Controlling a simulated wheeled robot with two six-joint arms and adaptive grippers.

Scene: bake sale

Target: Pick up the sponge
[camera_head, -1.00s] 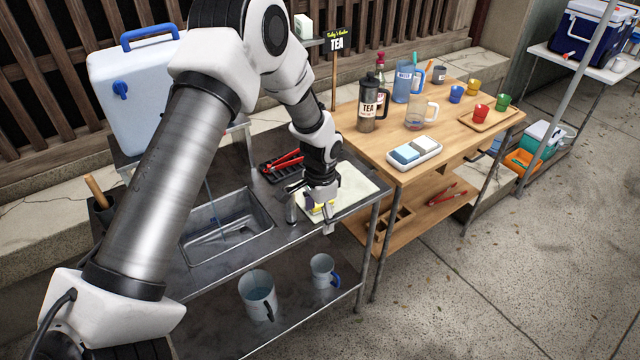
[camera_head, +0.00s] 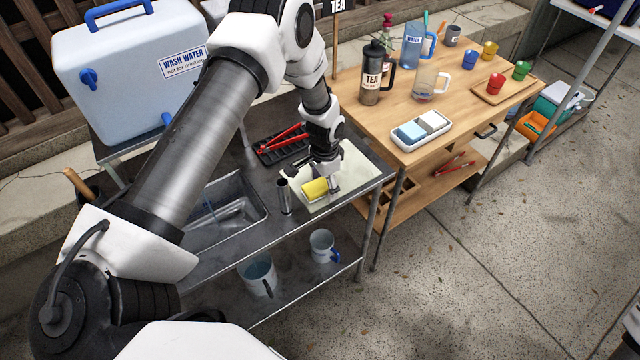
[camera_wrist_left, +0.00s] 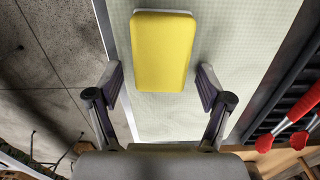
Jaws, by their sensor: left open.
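A yellow sponge (camera_head: 314,188) lies on a pale mat (camera_head: 352,172) at the right end of the metal sink counter. My left gripper (camera_head: 312,180) is over the mat, close to the sponge. In the left wrist view the sponge (camera_wrist_left: 163,50) lies ahead, with its near end reaching between the two open fingertips (camera_wrist_left: 160,88). There is a gap on each side, and the fingers do not touch it. A thin white layer shows at the sponge's far edge. My right gripper is not in view.
A dark metal cylinder (camera_head: 284,197) stands close to the left of the gripper. A black rack (camera_head: 270,152) with red-handled tools is behind it, and a sink (camera_head: 232,205) is to the left. A wooden table (camera_head: 410,140) with cups and jugs stands at the right.

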